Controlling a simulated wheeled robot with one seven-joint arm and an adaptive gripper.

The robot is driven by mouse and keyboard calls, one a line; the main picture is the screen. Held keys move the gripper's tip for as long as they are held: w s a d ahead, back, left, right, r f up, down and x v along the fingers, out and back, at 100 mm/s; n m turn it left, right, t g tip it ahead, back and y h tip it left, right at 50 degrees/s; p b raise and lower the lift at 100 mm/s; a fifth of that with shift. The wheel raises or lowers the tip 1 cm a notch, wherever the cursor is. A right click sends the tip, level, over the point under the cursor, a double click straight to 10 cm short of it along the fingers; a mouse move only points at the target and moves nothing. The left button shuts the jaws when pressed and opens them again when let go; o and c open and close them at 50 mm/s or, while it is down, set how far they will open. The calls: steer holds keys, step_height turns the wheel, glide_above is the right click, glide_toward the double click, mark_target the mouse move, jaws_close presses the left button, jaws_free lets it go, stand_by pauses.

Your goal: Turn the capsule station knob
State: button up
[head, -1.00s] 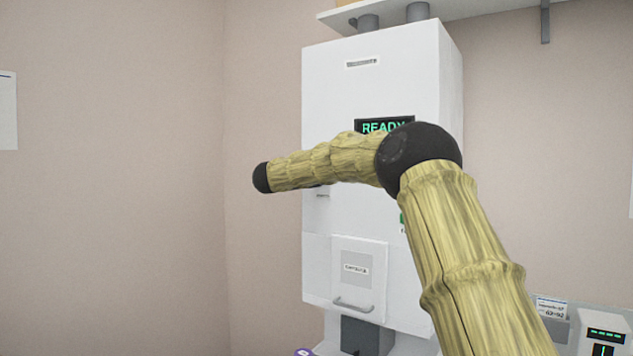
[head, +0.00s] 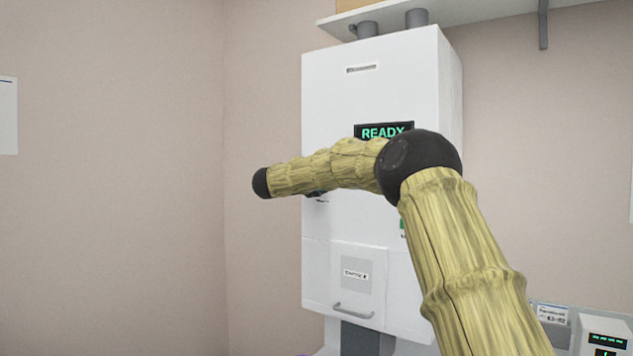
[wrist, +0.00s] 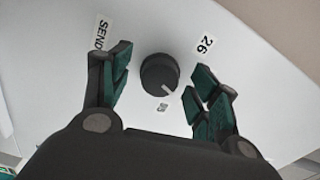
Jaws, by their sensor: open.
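The capsule station (head: 372,85) is a white cabinet on the wall with a lit "READY" display (head: 385,132). In the wrist view, its dark round knob (wrist: 159,73) has a pale pointer mark toward the lower right. Labels "SEND" (wrist: 101,33) and "26" (wrist: 205,44) sit on either side of it, with a small label below. My gripper (wrist: 157,70) is open, its green fingers on the left and right of the knob with visible gaps on both sides. In the head view my arm hides the knob and nearly all of the gripper.
A hatch with a handle (head: 354,311) is low on the station's front. A small device with a green display (head: 606,340) stands at lower right.

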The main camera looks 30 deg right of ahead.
steer(key=shift+a, duration=0.1)
steer(key=v, duration=1.1)
steer(key=shift+a, duration=0.35)
steer(key=shift+s, duration=0.1)
